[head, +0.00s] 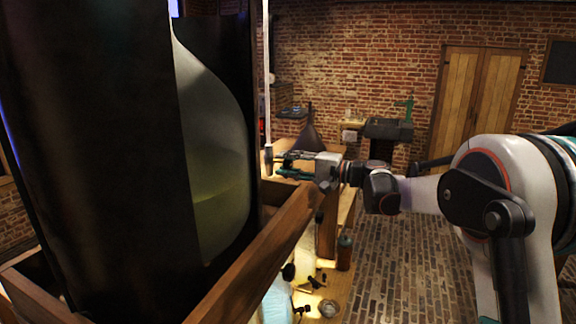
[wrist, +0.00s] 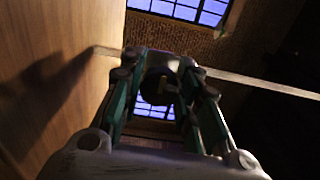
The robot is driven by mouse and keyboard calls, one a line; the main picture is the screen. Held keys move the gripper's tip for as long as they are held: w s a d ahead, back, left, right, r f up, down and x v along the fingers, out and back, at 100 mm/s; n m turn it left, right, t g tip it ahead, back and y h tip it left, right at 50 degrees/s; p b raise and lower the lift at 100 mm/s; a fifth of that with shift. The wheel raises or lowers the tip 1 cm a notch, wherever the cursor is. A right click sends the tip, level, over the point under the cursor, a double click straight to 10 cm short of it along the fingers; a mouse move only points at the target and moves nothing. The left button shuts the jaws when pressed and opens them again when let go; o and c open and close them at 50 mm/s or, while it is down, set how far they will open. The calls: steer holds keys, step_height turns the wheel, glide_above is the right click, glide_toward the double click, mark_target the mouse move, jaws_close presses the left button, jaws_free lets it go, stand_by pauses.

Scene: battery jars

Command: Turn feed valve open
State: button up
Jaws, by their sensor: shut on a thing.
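My gripper (head: 278,165) reaches left from my arm, just beyond the wooden frame's corner, at the lower end of a thin pale vertical pipe (head: 266,75). A dark fitting (head: 268,156), which looks like the feed valve, is at the pipe's lower end, at the fingertips. In the wrist view my gripper (wrist: 160,82) has its two green and grey fingers around a dark rounded piece (wrist: 158,85), and the pale pipe (wrist: 260,85) crosses behind. The fingers are shut on this dark piece. I cannot tell how far the valve is turned.
A large glass jar (head: 215,120) with yellowish liquid stands between dark panels (head: 95,140) in a wooden frame (head: 262,262), filling the left. A dark funnel (head: 310,135) stands behind my gripper. A bottle (head: 344,252) stands below. The brick floor (head: 400,265) is clear at centre right.

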steer(key=shift+f, duration=0.1)
stand_by(0.3)
steer(key=o, duration=1.1)
steer(key=shift+c, duration=0.2)
steer(key=shift+d, duration=0.15)
steer(key=v, duration=1.1)
steer(key=shift+s+d, duration=0.15)
steer(key=shift+d, duration=0.2)
